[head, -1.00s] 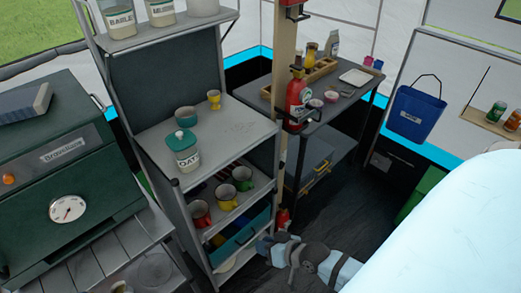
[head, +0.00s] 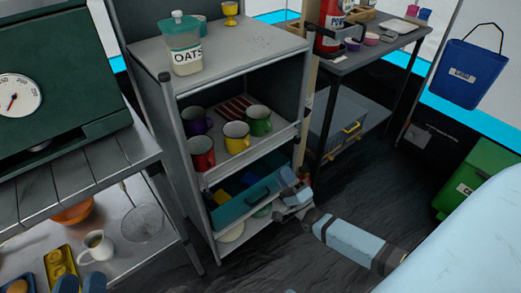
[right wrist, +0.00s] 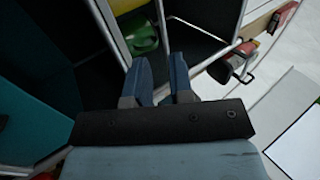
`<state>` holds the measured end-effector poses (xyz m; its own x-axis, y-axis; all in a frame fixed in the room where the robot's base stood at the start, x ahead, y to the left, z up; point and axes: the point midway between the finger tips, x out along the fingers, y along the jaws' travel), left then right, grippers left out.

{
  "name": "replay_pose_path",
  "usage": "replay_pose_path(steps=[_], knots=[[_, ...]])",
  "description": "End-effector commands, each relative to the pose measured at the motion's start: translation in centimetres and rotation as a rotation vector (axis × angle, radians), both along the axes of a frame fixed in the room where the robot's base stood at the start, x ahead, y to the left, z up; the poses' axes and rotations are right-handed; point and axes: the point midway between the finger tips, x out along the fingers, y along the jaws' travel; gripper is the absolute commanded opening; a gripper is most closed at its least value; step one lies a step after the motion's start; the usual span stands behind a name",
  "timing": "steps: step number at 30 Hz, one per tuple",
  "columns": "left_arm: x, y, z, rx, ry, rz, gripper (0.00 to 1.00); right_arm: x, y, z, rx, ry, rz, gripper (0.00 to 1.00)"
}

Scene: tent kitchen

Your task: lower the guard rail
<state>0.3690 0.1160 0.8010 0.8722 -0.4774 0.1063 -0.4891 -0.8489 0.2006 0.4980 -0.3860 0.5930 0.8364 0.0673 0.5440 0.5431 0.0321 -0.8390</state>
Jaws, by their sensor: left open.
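A grey shelf unit (head: 270,50) stands in the middle of the head view. A thin grey rail (head: 262,150) runs along the front edge of its mug shelf, below several mugs; I take this for the guard rail. My right gripper (head: 287,188) is at the unit's right front post, lower than the rail, beside the teal bin. In the right wrist view its two blue fingers (right wrist: 163,80) stand apart with a dark gap between them. A green mug (right wrist: 143,35) shows beyond them. My left gripper (head: 81,284) shows only its blue fingertips, apart, at the bottom left edge.
A teal bin (head: 243,206) sits on the shelf below the mugs. An oats jar (head: 185,45) stands on top. The oven bench (head: 75,180) is at left, with a white jug (head: 97,246) below. A dark side table (head: 385,45) stands behind right. Dark floor is free at right.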

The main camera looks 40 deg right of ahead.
Motion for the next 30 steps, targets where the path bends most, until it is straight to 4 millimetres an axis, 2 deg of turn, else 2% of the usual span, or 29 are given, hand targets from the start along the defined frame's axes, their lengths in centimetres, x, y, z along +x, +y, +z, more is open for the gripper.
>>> replay_pose_path(steps=[7, 21, 30], knots=[[0.0, 0.0, -0.7, 0.006, 0.012, -0.004, 0.43, 1.9, 0.0, 1.2, 0.013, -0.018, 0.008, 0.21], [0.1, -0.3, -3.2, 0.043, 0.081, -0.027, 0.43, 9.6, 0.7, 6.4, 0.012, -0.016, 0.006, 0.21], [0.1, -0.3, -3.8, 0.054, 0.103, -0.035, 0.43, 11.4, 0.8, 7.6, 0.012, -0.013, 0.006, 0.21]])
